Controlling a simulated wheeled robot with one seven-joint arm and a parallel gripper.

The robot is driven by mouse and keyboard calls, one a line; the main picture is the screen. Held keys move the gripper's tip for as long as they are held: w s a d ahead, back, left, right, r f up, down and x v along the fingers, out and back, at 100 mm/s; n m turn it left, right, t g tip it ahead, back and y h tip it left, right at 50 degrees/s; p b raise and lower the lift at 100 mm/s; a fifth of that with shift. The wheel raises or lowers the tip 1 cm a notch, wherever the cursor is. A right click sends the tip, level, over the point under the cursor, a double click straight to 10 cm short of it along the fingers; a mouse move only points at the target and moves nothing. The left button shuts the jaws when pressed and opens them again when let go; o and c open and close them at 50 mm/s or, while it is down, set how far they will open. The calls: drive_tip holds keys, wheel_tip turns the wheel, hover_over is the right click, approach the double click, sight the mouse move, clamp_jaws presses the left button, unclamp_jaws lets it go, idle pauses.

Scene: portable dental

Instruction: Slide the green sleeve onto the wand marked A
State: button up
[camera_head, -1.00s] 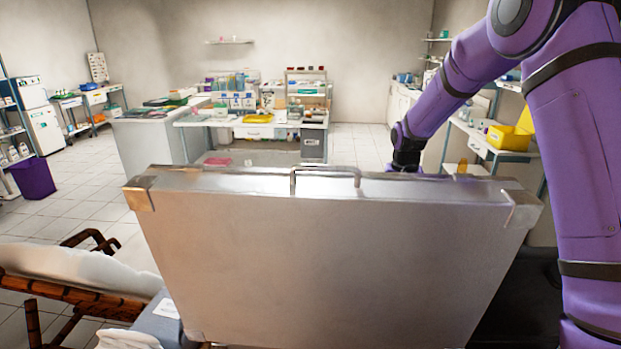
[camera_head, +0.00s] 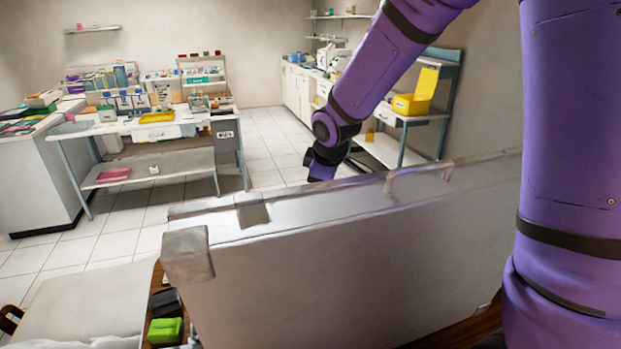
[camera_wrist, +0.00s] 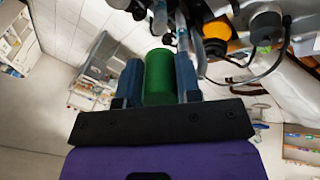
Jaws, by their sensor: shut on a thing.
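The green sleeve (camera_wrist: 159,77) is an upright-looking green cylinder held between the two fingers of my gripper (camera_wrist: 158,78) in the wrist view. The gripper is shut on it. Just beyond the sleeve are slim wand-like handpieces (camera_wrist: 183,32), pale and dark, hanging close together. I cannot read any letter on them, and I cannot tell whether the sleeve touches one. In the head view my gripper and the sleeve are hidden behind the raised silver case lid.
The silver case lid (camera_head: 340,255) blocks the head view. A green box (camera_head: 165,330) lies at its left. In the wrist view a yellow-orange round part (camera_wrist: 220,38) and dark cables (camera_wrist: 275,60) crowd the right of the sleeve. A laden table (camera_head: 150,128) stands behind.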

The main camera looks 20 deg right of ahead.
drive_tip(key=x, duration=0.3)
drive_tip(key=shift+f, duration=0.2)
drive_tip(key=shift+w+d+f, duration=0.1)
drive_tip(key=shift+w+f, duration=0.05)
drive_tip(key=shift+f, duration=0.15)
idle(0.4)
drive_tip(key=shift+f, duration=0.15)
idle(0.6)
drive_tip(key=shift+x, duration=1.85)
drive_tip(key=shift+w+f, duration=0.1)
drive_tip(key=shift+f, duration=0.05)
drive_tip(key=shift+x, duration=1.05)
drive_tip(key=shift+f, duration=0.15)
